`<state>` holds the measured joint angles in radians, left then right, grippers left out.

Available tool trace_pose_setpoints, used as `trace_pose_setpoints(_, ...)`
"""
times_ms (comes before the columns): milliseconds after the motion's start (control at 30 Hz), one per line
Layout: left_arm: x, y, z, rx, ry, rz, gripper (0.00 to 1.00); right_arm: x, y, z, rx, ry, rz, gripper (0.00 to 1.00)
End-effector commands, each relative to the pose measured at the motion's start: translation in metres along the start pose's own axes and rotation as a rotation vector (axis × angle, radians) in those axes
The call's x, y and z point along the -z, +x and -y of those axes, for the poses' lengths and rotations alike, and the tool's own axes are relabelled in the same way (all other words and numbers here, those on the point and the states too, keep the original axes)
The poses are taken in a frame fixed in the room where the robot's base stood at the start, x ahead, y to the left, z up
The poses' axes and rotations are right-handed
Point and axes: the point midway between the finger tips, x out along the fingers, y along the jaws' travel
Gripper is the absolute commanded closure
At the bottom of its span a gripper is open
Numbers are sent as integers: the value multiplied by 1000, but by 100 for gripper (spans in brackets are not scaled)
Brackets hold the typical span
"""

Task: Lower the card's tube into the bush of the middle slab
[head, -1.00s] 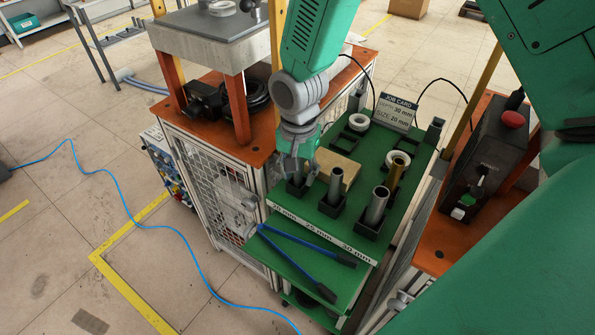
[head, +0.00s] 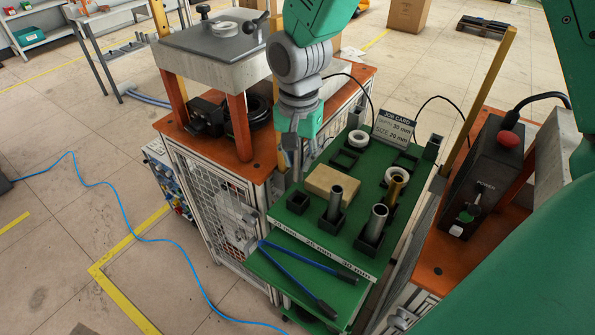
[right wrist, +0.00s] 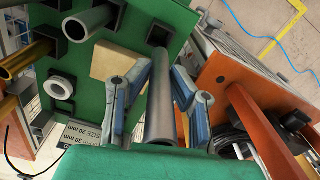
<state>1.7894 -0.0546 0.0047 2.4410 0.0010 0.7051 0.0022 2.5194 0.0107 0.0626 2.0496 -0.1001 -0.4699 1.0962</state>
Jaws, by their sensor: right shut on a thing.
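My right gripper (head: 292,150) is above the far left edge of the green bench top. In the right wrist view its blue-grey fingers (right wrist: 150,90) are shut on a grey tube (right wrist: 160,110). The tube is hard to make out in the head view. The job card (head: 394,128) reads depth 30 mm, size 20 mm. The left holder (head: 298,203) is empty. A grey slab (head: 215,45) on orange posts bears a white ring (head: 224,29), apart from the gripper. I cannot tell which slab is the middle one. My left gripper is not in view.
Two grey tubes (head: 335,200) (head: 376,222) and a brass tube (head: 396,186) stand on the green top (head: 325,232). A tan block (head: 332,184) lies near the empty holder. Blue-handled tongs (head: 305,270) lie in front. A control box (head: 478,180) stands at the right.

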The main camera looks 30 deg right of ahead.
Motion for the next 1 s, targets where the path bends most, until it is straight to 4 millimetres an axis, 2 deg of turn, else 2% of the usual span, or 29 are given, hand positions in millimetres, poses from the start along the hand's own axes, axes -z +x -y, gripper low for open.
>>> trace_pose_setpoints(200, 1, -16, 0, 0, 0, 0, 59, 0, -23, 0, 0, 1, 0, 100)
trace_pose_setpoints(1000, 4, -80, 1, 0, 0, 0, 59, 0, -82, 0, -1, 1, -1, 100)
